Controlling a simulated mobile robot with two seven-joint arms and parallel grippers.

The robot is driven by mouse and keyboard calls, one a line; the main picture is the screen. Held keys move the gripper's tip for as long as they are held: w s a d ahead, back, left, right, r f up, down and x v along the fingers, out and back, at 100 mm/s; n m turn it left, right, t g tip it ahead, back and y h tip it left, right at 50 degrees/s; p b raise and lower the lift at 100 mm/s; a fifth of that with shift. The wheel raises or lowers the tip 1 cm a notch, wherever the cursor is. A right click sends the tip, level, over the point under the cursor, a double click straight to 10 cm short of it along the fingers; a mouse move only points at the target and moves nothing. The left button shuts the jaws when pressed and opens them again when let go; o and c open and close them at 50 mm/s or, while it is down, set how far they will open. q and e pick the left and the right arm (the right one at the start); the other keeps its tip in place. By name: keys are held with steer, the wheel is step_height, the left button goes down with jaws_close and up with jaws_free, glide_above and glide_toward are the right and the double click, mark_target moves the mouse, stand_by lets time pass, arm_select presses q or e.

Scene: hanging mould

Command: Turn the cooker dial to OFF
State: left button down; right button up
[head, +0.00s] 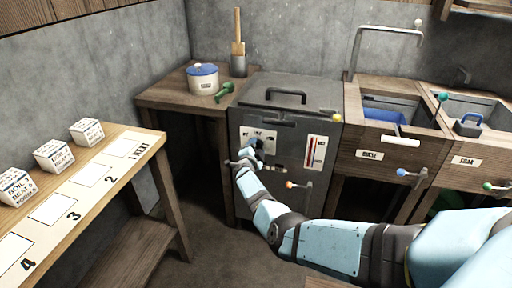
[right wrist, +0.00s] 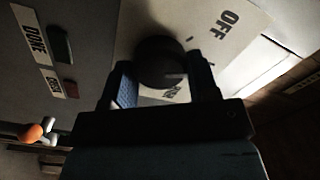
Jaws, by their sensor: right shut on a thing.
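The cooker (head: 285,100) is a dark grey metal box in the middle of the head view. Its dial (right wrist: 158,60) is a round dark knob on a pale label plate (right wrist: 205,38). The word OFF stands at the plate's upper right in the right wrist view, and another word, partly hidden, lies below the dial. A light mark on the dial points roughly right in that view, not clearly at OFF. My right gripper (right wrist: 163,85) is shut on the dial, one finger on each side; it also shows in the head view (head: 256,146), covering most of the dial. My left gripper is out of view.
A red-marked gauge (head: 315,152) and an orange-tipped lever (head: 298,185) are on the cooker front. The wooden sinks (head: 400,160) stand to the right. A lidded pot (head: 202,80) and a green tool (head: 224,91) are at the left. Labelled blocks (head: 54,155) stand on the numbered bench.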

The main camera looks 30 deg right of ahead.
steer(key=shift+r+n, duration=0.1)
steer(key=shift+n, duration=0.4)
steer(key=n+p, duration=0.1)
steer(key=n, duration=0.2)
steer(key=shift+n, duration=1.2)
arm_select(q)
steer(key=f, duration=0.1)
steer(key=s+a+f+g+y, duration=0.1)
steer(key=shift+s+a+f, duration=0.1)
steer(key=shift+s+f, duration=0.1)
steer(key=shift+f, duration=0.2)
arm_select(e)
steer(key=shift+n, duration=0.5)
steer(key=o, duration=0.9)
arm_select(q)
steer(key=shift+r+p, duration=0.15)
steer(key=shift+p, duration=0.15)
